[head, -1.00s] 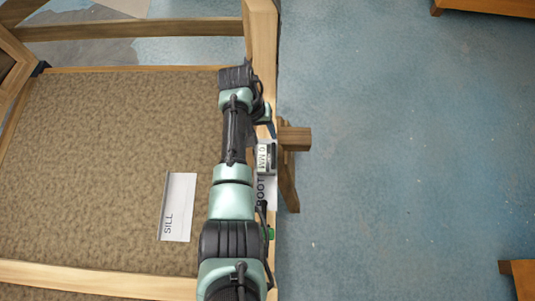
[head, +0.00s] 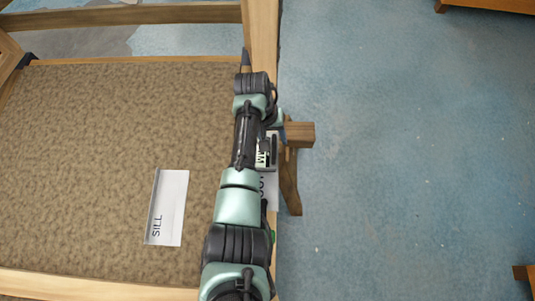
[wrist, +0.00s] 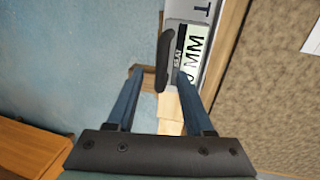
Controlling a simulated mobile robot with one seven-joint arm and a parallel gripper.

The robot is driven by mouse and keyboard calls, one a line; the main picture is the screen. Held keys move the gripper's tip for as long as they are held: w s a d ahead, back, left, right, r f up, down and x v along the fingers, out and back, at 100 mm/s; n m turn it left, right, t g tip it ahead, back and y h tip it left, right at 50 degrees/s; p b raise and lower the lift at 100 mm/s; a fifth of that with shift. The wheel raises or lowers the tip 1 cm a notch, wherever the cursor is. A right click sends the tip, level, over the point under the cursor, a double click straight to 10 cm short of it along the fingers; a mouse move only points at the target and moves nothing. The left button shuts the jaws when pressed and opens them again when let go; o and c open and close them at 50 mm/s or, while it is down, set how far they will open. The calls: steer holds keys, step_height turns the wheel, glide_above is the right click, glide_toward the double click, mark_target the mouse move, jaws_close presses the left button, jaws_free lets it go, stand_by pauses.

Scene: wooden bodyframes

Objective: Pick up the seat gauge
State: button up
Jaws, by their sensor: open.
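In the head view the gauge (head: 262,155) lies on the wooden rail (head: 263,40), partly hidden by my arm. My gripper (wrist: 160,73) is open, with two blue fingers. In the wrist picture the handle appears between the fingertips, and the right finger overlaps the label. I cannot tell how far above the gauge the tips are. In the head view my arm hides most of the gripper.
A white plate (head: 270,187) lies on the rail beside the gauge, its lettering partly hidden. A white "SILL" card (head: 168,207) lies on the brown panel (head: 110,130) to the left. A wooden trestle (head: 290,180) stands at the rail's right. Blue floor (head: 400,170) is open further right.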

steer(key=shift+d+f+b, duration=0.15)
steer(key=shift+f+b, duration=0.25)
steer(key=shift+f, duration=0.5)
steer(key=shift+r, duration=0.1)
jaws_close()
stand_by(0.6)
